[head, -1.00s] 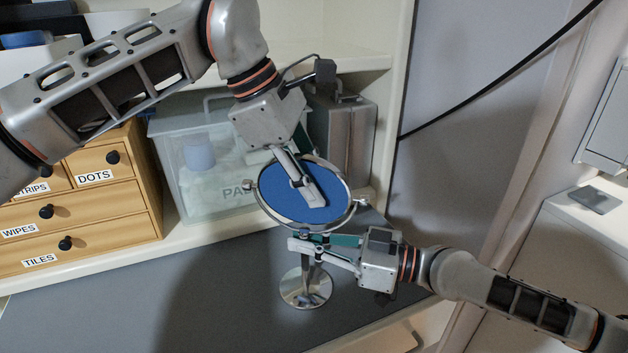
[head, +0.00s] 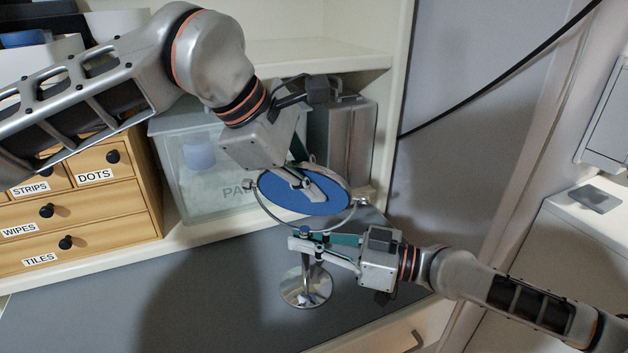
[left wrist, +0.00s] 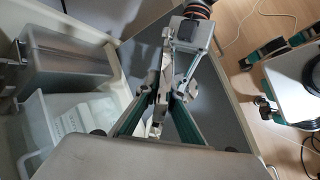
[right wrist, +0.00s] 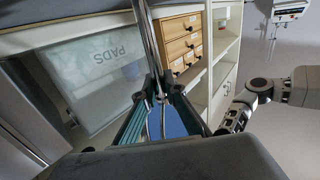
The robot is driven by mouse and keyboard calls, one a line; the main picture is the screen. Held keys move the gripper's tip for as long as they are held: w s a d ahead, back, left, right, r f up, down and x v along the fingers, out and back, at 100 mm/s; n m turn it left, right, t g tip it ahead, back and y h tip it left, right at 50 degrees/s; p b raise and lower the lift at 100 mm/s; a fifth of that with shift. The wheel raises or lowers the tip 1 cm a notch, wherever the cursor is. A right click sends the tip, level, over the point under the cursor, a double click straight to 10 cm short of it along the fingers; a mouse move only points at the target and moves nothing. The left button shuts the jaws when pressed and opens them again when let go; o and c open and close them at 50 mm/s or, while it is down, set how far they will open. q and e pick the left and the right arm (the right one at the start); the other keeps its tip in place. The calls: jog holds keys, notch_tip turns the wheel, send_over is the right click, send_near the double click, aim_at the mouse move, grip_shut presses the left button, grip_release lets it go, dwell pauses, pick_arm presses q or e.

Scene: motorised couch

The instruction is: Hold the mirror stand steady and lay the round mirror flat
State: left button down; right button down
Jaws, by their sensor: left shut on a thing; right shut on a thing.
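The round mirror (head: 325,200) shows its blue face in the head view and is tilted in its metal ring. It is more foreshortened than upright. My left gripper (head: 303,182) is shut on the mirror from above, its fingers over the upper part of the disc. The mirror stand (head: 306,289) has a shiny round base on the grey counter and a thin post. My right gripper (head: 300,243) is shut on the stand's post just below the ring, coming from the right. In the right wrist view the post (right wrist: 150,45) runs up between the fingers and part of the blue disc (right wrist: 170,122) shows.
The grey counter (head: 200,310) is clear around the base. A wooden drawer unit (head: 100,215) stands at the left. A translucent PADS bin (head: 205,190) and a grey metal case (head: 350,140) stand behind the mirror on the shelf.

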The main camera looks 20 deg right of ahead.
pick_arm(q)
jog(key=shift+s+a+f+m+t+h, duration=0.15)
jog(key=shift+f+m+t+h, duration=0.15)
jog(key=shift+t+h, duration=0.6)
jog(key=shift+s+a+f+m+t+h, duration=0.1)
jog(key=shift+a+f+m+t+h, duration=0.15)
jog(key=shift+t+h, duration=0.6)
jog(key=shift+s+a+f+m+t+h, duration=0.15)
jog(key=shift+f+m+t+h, duration=0.15)
jog(key=shift+t+h, duration=0.55)
jog(key=c, duration=2.2)
grip_release()
jog(key=shift+o, duration=0.2)
jog(key=shift+s+d+r, duration=0.1)
